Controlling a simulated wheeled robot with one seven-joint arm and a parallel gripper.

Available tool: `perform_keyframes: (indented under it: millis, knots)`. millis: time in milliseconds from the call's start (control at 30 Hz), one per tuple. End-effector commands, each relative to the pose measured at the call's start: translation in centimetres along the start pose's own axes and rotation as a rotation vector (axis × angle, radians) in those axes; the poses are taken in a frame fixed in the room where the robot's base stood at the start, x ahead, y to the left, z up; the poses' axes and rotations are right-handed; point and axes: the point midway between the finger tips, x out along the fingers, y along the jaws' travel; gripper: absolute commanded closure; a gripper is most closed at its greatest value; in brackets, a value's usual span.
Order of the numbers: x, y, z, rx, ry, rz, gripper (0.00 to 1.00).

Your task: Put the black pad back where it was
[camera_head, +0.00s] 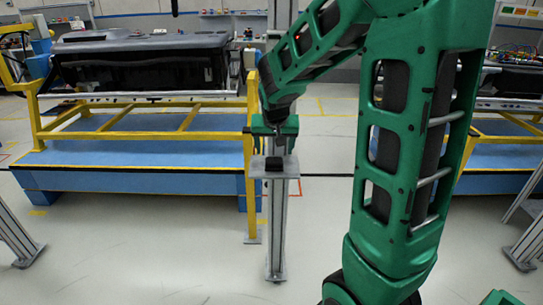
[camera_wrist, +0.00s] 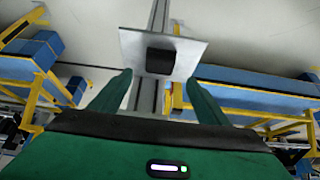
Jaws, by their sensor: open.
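The black pad (camera_head: 274,164) rests on a small light-grey plate (camera_head: 258,172) fixed to a metal post. In the wrist view the pad (camera_wrist: 160,62) lies near the middle of the plate (camera_wrist: 133,48), beyond my fingertips. My gripper (camera_head: 275,146) is just above and behind the pad in the head view. In the wrist view my gripper (camera_wrist: 158,80) is open, with its green fingers spread to either side below the pad and nothing between them. I cannot tell exactly how far the fingertips are from the pad.
The metal post (camera_head: 277,230) stands on the floor beside a yellow frame (camera_head: 251,200). A blue platform (camera_head: 140,155) with yellow rails carries a black dashboard module (camera_head: 145,65) at the left. Open floor (camera_head: 130,245) lies in front.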

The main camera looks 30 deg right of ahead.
Motion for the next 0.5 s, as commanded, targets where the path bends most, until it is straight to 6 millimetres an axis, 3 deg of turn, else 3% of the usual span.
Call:
perform_keyframes:
  millis: [200, 500]
  knots:
    - [-2.9, 0.0, -0.1, 0.000, 0.001, -0.001, 0.30]
    - [-4.1, 0.6, 0.4, 0.001, -0.010, 0.005, 0.30]
